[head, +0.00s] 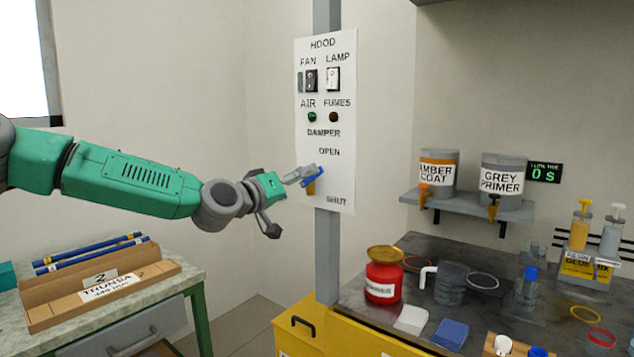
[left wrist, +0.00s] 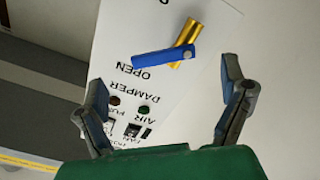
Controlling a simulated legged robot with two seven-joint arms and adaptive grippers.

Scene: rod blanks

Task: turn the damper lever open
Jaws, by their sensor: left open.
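The damper lever (head: 314,178) is a blue bar on the white hood panel (head: 341,110), with a gold piece at its pivot. It sits between the words OPEN and SHUT and tilts up to the right. In the left wrist view the blue lever (left wrist: 160,60) points toward the side by the word OPEN, with the gold piece (left wrist: 188,34) beside it. My left gripper (head: 294,201) is in front of the panel; its upper finger overlaps the lever in the head view. In the left wrist view its fingers (left wrist: 166,82) are spread wide with nothing between them. My right gripper is out of view.
The panel also carries fan and lamp switches (head: 322,79) and two indicator lights. A red can (head: 383,280) and several jars stand on the dark worktop at right. Paint pots (head: 437,172) sit on a shelf.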

